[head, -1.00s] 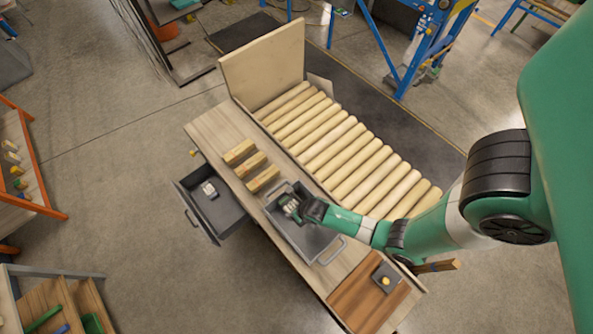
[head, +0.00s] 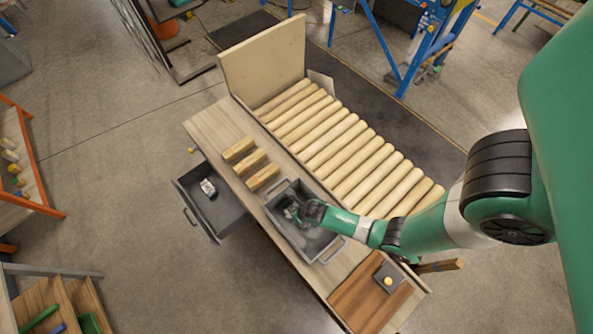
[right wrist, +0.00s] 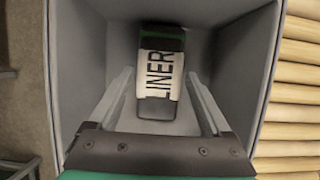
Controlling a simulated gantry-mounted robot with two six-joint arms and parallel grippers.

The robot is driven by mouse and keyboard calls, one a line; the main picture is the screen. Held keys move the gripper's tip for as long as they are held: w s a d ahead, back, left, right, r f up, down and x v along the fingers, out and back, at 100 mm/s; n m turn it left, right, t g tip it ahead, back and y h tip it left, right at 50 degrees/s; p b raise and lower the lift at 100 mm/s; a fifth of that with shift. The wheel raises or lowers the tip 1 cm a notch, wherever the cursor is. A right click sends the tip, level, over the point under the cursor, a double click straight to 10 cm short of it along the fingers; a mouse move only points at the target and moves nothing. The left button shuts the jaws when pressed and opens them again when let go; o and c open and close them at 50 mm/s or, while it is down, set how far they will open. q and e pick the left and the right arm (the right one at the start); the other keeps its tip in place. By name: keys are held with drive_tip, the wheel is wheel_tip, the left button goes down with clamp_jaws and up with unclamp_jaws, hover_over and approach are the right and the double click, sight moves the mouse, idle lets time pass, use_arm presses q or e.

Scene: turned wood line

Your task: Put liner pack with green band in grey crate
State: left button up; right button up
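The liner pack (right wrist: 160,75) lies inside the grey crate (right wrist: 90,35) in the right wrist view. It is dark with a white "LINER" label and a green band at its far end. In the head view the grey crate (head: 310,242) stands on the wooden bench, with my right gripper (head: 292,212) reaching down into it; the pack is hard to make out there. In the right wrist view my right gripper (right wrist: 161,75) is open, one finger on each side of the pack with narrow gaps visible. My left gripper is not in view.
An open grey drawer (head: 225,208) at the bench's left holds a small white-labelled pack (head: 208,187). Several wooden blocks (head: 250,163) lie left of the crate. Wooden rollers (head: 350,160) run behind it. A brown board (head: 355,297) with a dark block is at the front right.

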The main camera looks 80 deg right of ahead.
drive_tip(key=shift+o, duration=1)
drive_tip(key=shift+r, duration=0.15)
drive_tip(key=p+v, duration=0.9)
drive_tip(key=v, duration=0.4)
drive_tip(key=shift+w+d, duration=0.1)
drive_tip(key=shift+w, duration=0.05)
drive_tip(key=shift+w, duration=0.1)
